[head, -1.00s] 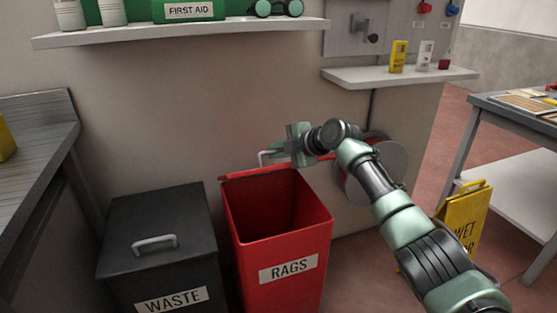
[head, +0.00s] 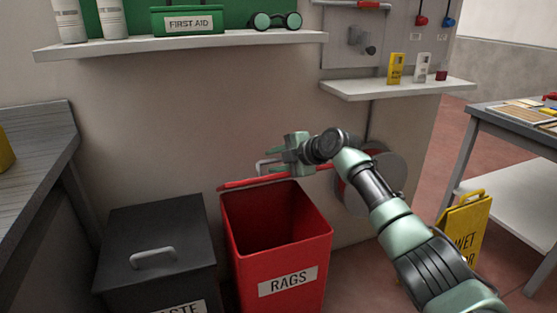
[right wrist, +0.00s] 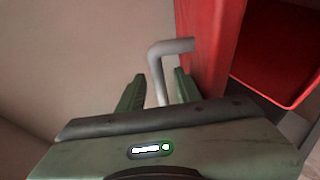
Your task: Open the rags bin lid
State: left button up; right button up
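The red rags bin (head: 315,243) stands open at the middle, and its dark inside shows. Its red lid (head: 238,184) is raised at the back of the bin, seen nearly edge-on, close to the wall. The lid's grey handle (head: 262,165) points toward the wall side. My right gripper (head: 279,160) is at the handle. In the right wrist view, the handle (right wrist: 156,72) passes between the two fingers (right wrist: 157,92), which stand apart with gaps on both sides. The lid's red face (right wrist: 203,45) is beside the right finger. My left gripper is not in view.
A black waste bin (head: 190,230) with a closed lid stands left of the rags bin. A hose reel (head: 388,170) is on the wall at right, partly behind my arm. A yellow wet-floor sign (head: 462,228) stands further right. Shelves (head: 190,45) hang above.

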jog(key=p+v, duration=0.1)
jog(key=v, duration=0.6)
jog(key=shift+s+d+r, duration=0.2)
jog(key=shift+s, duration=0.05)
